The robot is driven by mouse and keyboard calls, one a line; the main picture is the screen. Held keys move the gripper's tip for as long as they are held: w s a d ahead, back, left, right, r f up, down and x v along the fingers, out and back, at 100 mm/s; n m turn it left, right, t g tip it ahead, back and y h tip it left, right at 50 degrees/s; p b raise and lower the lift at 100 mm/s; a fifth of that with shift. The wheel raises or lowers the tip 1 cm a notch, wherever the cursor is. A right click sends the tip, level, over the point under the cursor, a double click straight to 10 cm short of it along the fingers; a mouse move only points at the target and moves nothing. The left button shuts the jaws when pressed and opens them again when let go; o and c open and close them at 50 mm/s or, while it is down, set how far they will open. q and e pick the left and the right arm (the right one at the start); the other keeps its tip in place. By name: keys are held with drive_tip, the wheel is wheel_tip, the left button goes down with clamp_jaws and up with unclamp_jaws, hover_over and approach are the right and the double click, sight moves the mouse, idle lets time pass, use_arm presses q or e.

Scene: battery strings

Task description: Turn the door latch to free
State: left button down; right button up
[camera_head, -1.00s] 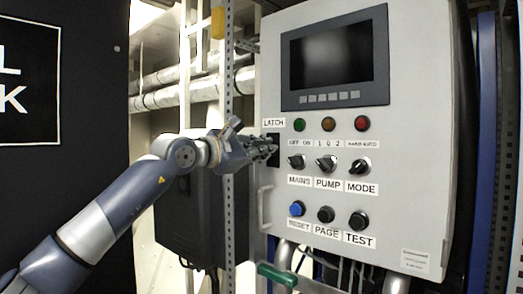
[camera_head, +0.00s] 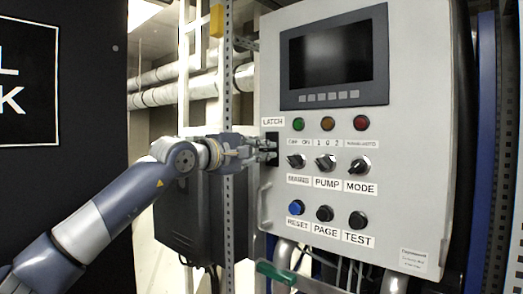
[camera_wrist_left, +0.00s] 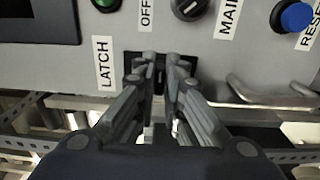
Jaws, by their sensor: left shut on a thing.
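The door latch (camera_head: 272,140) is a small black fitting at the left edge of the grey control panel, under a white "LATCH" label (camera_head: 273,121). My left gripper (camera_head: 268,151) reaches it from the left, its fingertips at the latch. In the left wrist view my left gripper (camera_wrist_left: 161,62) has its two fingers on either side of the narrow dark middle of the latch (camera_wrist_left: 161,72), shut on it. The fingers hide most of the latch, so its exact angle cannot be told. My right gripper is not in view.
The grey panel (camera_head: 420,180) carries a dark screen (camera_head: 332,58), several lamps, black knobs and push buttons. A pale door handle (camera_head: 265,206) is below the latch. A perforated metal post (camera_head: 229,90) stands close behind my left wrist. A green lever (camera_head: 277,273) is below.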

use_arm(q)
drive_tip(key=shift+f, duration=0.1)
idle(0.4)
drive_tip(key=c, duration=1.7)
unclamp_jaws()
drive_tip(key=shift+d, duration=0.1)
drive_tip(key=shift+s+a, duration=0.35)
drive_tip(key=shift+s, duration=0.05)
drive_tip(key=v, duration=0.6)
drive_tip(key=shift+s, duration=0.2)
drive_tip(key=shift+a, duration=0.1)
